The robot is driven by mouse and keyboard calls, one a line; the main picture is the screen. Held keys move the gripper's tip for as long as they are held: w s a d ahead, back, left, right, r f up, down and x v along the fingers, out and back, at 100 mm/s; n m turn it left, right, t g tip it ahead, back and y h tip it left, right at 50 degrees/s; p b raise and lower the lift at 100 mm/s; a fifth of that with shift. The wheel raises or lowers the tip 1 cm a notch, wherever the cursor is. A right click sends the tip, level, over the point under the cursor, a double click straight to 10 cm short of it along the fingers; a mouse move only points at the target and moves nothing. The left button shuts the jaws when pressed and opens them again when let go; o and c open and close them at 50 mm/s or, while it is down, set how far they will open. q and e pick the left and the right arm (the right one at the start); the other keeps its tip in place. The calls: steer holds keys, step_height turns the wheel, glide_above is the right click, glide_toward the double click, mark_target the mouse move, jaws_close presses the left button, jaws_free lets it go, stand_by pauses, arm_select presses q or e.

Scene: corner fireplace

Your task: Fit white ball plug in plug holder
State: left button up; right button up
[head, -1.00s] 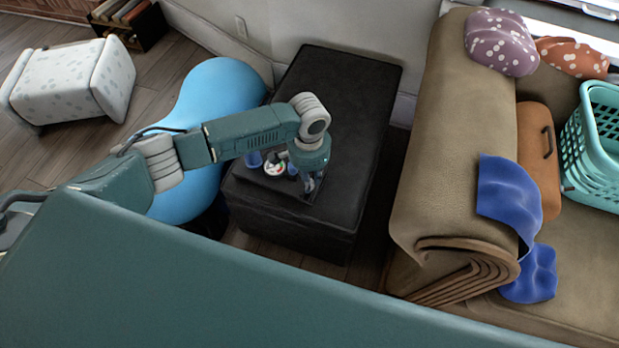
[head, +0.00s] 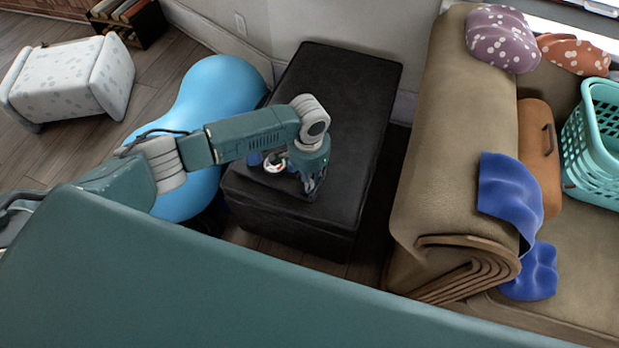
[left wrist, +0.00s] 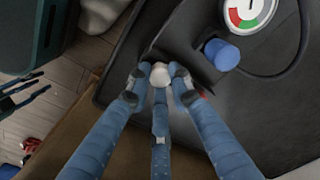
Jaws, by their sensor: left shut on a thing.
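The white ball plug (left wrist: 160,75) shows in the left wrist view between the blue fingertips of my left gripper (left wrist: 160,82), which is shut on it. In the head view my left gripper (head: 309,184) points down at the near part of the black ottoman (head: 350,95). A dark device with a round white, red and green gauge (left wrist: 247,12) and a blue cylinder (left wrist: 222,54) lies just beyond the fingers. I cannot make out which part is the plug holder, or whether the plug touches it. My right gripper cannot be identified.
A dark hose (left wrist: 285,70) curves from the device across the ottoman. A large blue balloon-like shape (head: 215,90) stands left of the ottoman, and a brown sofa (head: 450,130) stands right. The ottoman's far part is clear.

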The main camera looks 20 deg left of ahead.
arm_select(q)
steer(key=o, duration=1)
steer(key=shift+c, duration=0.2)
arm_select(e)
steer(key=shift+s+a, duration=0.1)
arm_select(q)
steer(key=shift+r, duration=0.25)
step_height(320, 180, up, 7)
steer(key=shift+f, duration=0.15)
steer(key=shift+r, duration=0.35)
arm_select(e)
steer(key=shift+s+a+f, duration=0.1)
steer(key=shift+s+a, duration=0.25)
steer(key=shift+s, duration=0.25)
arm_select(q)
steer(key=shift+f, duration=0.1)
arm_select(e)
steer(key=shift+w+d, duration=0.1)
steer(key=shift+w, duration=0.15)
